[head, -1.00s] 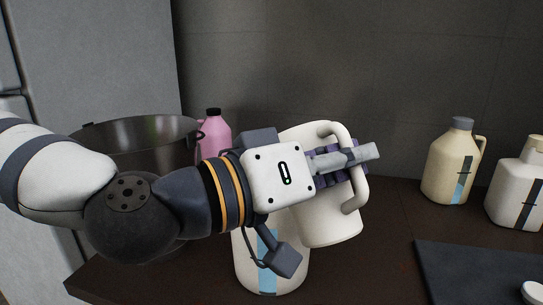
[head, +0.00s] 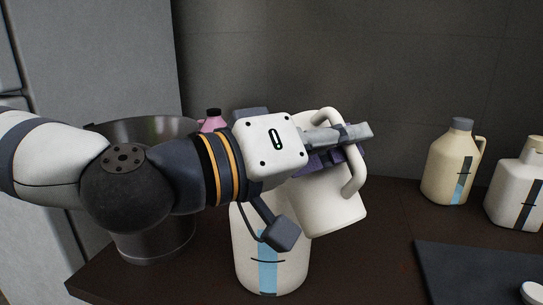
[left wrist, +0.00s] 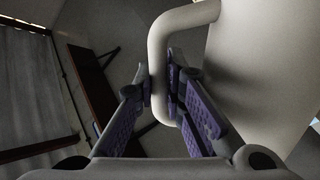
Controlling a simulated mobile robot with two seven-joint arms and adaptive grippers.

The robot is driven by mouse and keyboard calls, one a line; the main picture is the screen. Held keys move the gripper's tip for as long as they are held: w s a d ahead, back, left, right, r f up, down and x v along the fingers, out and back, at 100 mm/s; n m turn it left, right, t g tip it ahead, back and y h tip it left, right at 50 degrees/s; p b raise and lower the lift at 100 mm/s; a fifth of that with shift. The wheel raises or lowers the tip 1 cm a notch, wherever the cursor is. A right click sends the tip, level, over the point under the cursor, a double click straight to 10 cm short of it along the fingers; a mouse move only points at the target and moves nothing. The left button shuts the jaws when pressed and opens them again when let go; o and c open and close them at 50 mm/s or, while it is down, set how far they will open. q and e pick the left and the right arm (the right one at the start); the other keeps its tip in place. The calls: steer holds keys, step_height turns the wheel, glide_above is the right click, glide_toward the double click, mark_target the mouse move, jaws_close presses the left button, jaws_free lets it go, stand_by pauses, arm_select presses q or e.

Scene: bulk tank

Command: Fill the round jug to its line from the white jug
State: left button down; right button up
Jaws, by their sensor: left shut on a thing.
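The white jug (head: 335,205) is in the air, tilted with its top leaning left. My left gripper (head: 338,150) is shut on its handle. In the left wrist view the fingers (left wrist: 160,95) close on both sides of the handle (left wrist: 158,50). The jug's mouth is mostly hidden behind my gripper, and I see no stream. A cream, round-bodied jug (head: 290,268), seemingly the round jug, stands on the counter below and left of it. Its strip shows light blue above and below a dark line. Its top is hidden by my left arm. My right gripper is not in view.
A large metal pot (head: 150,245) stands at the left, with a pink bottle (head: 212,122) behind my arm. Two capped jugs, a yellowish one (head: 440,175) and a whiter one (head: 507,195), stand at the right, behind a dark mat (head: 470,275).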

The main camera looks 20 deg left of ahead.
arm_select(q)
steer(key=shift+w+a+r+n, duration=0.25)
steer(key=shift+r+n, duration=0.2)
steer(key=shift+r, duration=0.2)
steer(key=shift+w+a+r+n, duration=0.2)
steer(key=shift+r+n, duration=0.25)
steer(key=shift+r, duration=0.2)
stand_by(0.6)
steer(key=shift+w+a+r+n+p, duration=0.1)
steer(key=shift+w+a+r+n, duration=0.25)
steer(key=shift+r+n, duration=0.2)
steer(key=shift+w+a+r+n+p, duration=0.1)
steer(key=shift+w+a+r+n, duration=0.25)
steer(key=shift+r+n, duration=0.25)
steer(key=shift+w+a+r+n+p, duration=0.1)
steer(key=shift+w+a+r+n, duration=0.25)
steer(key=shift+r+n, duration=0.2)
stand_by(3.9)
